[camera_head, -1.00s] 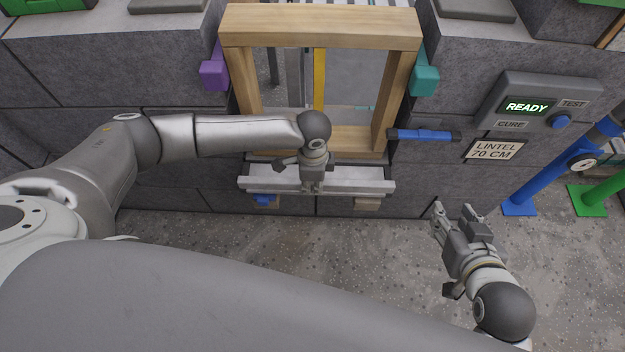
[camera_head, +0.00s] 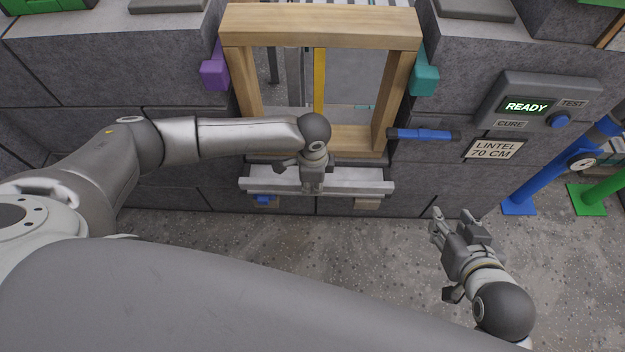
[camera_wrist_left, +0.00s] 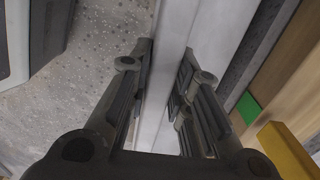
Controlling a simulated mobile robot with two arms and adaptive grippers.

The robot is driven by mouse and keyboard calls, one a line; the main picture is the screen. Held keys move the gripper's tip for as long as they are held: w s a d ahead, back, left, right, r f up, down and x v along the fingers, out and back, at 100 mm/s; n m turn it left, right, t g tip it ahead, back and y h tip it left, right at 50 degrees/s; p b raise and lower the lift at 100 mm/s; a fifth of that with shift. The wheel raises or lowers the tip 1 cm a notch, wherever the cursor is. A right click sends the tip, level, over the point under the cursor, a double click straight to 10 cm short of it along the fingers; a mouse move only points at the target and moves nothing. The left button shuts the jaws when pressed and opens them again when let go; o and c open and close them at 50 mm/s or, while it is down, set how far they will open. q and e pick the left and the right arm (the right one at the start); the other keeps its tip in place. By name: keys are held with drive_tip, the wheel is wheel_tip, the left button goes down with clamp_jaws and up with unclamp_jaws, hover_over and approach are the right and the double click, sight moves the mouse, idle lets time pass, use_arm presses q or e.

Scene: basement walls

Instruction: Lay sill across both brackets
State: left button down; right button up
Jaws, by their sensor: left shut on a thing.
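The sill (camera_head: 350,184) is a long light-grey bar lying level below the wooden window frame, in front of the block wall. My left gripper (camera_head: 312,186) is shut on it near its middle. In the left wrist view the sill (camera_wrist_left: 170,70) runs between the two fingers of the gripper (camera_wrist_left: 160,85). A blue bracket (camera_head: 264,200) shows under the sill's left part and a tan bracket (camera_head: 367,204) under its right part. Whether the sill touches them cannot be told. My right gripper (camera_head: 452,226) is empty with fingers apart, over the floor at the right.
The wooden frame (camera_head: 320,28) stands in the wall opening. A purple block (camera_head: 215,70) and a teal block (camera_head: 424,75) flank it. A blue handle (camera_head: 424,135) and a panel reading READY (camera_head: 545,95) are to the right. A blue prop (camera_head: 545,180) stands at far right.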

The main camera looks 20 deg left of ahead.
use_arm(q)
drive_tip(key=shift+f, duration=0.1)
use_arm(e)
drive_tip(key=shift+s+d+f, duration=0.15)
drive_tip(key=shift+s+f, duration=0.05)
drive_tip(key=shift+s, duration=0.1)
idle(0.4)
use_arm(q)
drive_tip(key=shift+f+p, duration=0.2)
drive_tip(key=shift+p, duration=0.1)
use_arm(e)
drive_tip(key=shift+s+d+f+g+h, duration=0.15)
drive_tip(key=shift+s+d+f+g, duration=0.05)
drive_tip(key=shift+s+f+g, duration=0.25)
drive_tip(key=shift+s+d+f+g+h, duration=0.15)
drive_tip(key=shift+s+f+g, duration=0.15)
drive_tip(key=shift+s, duration=0.25)
drive_tip(key=shift+r, duration=0.1)
use_arm(q)
drive_tip(key=c, duration=1.2)
unclamp_jaws()
drive_tip(key=shift+c, duration=0.2)
use_arm(e)
drive_tip(key=shift+w+r, duration=0.1)
drive_tip(key=shift+w, duration=0.1)
use_arm(q)
drive_tip(key=shift+o, duration=0.2)
drive_tip(key=shift+f, duration=0.1)
